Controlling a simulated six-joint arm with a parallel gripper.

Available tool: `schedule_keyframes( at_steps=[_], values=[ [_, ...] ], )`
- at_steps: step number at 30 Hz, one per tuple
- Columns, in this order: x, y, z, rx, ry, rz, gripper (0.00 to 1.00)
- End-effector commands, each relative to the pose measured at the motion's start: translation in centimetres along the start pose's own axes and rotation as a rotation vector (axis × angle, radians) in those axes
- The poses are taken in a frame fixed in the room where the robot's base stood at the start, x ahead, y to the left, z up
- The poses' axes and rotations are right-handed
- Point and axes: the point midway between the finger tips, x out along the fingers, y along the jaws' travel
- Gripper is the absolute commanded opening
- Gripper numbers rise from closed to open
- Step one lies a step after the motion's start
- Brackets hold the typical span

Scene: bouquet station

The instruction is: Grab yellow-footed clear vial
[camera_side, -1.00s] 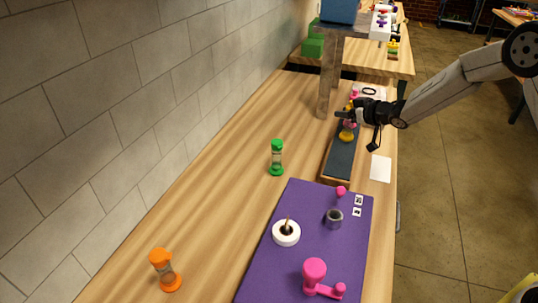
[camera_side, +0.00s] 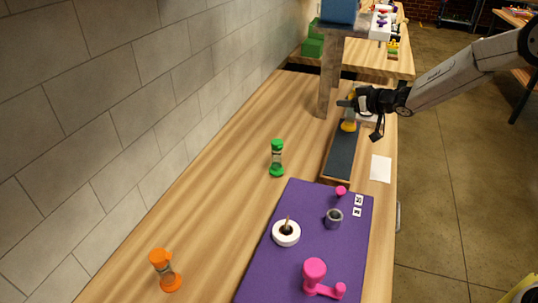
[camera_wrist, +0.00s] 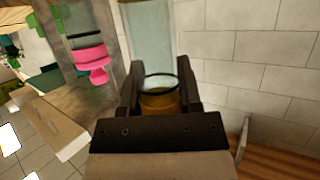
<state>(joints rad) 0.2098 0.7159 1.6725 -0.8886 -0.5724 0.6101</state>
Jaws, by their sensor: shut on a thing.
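My gripper (camera_side: 350,103) is at the far end of the dark tray, and its jaws are shut on the yellow-footed clear vial. In the side view, the vial's yellow foot (camera_side: 348,126) shows just below the jaws, and the rest is mostly hidden. In the wrist view, the clear vial (camera_wrist: 148,35) stands between the two fingers, with a black ring and amber-yellow part at its lower end. I cannot tell how far the foot is above the tray. A pink-footed clear vial (camera_wrist: 91,62) is to the left in the wrist view.
The dark tray (camera_side: 340,160) lies along the table's right side, near a grey post (camera_side: 327,88). A green timer (camera_side: 277,158) and an orange timer (camera_side: 165,270) stand to the left. A purple mat (camera_side: 300,265) holds pink items and small pots.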

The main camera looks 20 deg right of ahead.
Motion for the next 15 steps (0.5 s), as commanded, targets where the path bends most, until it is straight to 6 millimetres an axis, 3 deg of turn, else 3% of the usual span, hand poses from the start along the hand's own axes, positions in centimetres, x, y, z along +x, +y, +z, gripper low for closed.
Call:
schedule_keyframes(
  at_steps=[15],
  values=[
    [-6.7, -1.6, -3.7, -0.001, 0.002, 0.002, 0.00]
  ],
)
